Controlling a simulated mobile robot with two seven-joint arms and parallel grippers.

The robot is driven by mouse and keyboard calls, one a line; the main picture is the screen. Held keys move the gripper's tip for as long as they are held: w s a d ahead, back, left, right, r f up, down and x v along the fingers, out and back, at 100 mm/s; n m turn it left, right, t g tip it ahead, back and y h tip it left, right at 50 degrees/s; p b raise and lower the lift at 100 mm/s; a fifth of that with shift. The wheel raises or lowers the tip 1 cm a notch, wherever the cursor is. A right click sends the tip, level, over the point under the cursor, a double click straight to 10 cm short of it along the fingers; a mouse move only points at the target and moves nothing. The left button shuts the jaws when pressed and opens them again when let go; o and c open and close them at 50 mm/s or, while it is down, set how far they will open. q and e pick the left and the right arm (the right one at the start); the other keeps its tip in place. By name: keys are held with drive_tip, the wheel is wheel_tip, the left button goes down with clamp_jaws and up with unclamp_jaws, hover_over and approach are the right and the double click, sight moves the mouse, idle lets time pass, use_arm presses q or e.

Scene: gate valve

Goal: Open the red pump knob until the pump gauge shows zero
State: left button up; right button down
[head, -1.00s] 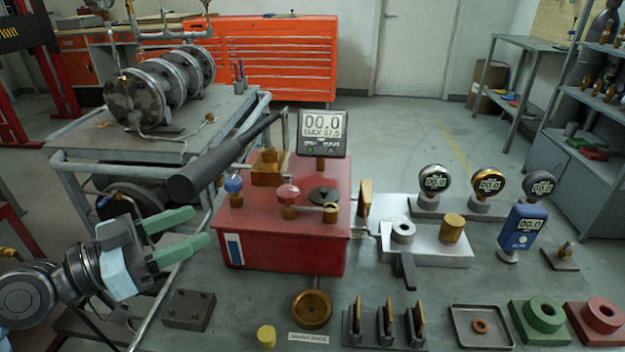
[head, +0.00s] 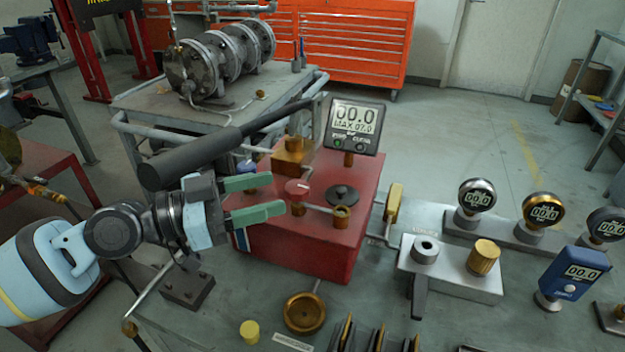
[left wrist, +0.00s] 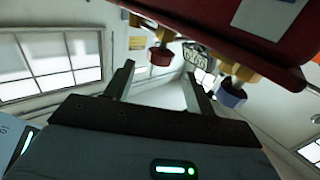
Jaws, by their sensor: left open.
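The red pump knob (head: 297,188) sits on a brass fitting on top of the red pump box (head: 325,245). It also shows in the left wrist view (left wrist: 160,57), beyond the fingers. My left gripper (head: 272,197) is open and empty, its green fingers pointing right, just left of the red knob and apparently short of it. The blue knob (head: 246,166) is partly hidden behind the upper finger; in the left wrist view it (left wrist: 232,94) lies right of the fingers. The pump gauge (head: 354,125) reads 00.0, with a smaller MAX line below. My right gripper is out of view.
A long dark pump handle (head: 195,158) slants just above my left gripper. A black cap (head: 341,194) and a brass port (head: 341,217) lie right of the red knob. A silver block (head: 450,270) and several small gauges stand further right.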

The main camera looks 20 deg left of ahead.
sight(300, 184)
use_arm(q)
drive_tip(key=shift+w+d+r, duration=0.2)
drive_tip(key=shift+d, duration=0.05)
drive_tip(key=p+x, duration=0.3)
drive_tip(key=x, duration=0.2)
drive_tip(key=shift+w+d, duration=0.15)
drive_tip(key=shift+d, duration=0.05)
drive_tip(key=shift+p+x, duration=0.45)
drive_tip(key=shift+x, duration=0.3)
drive_tip(key=shift+f, duration=0.15)
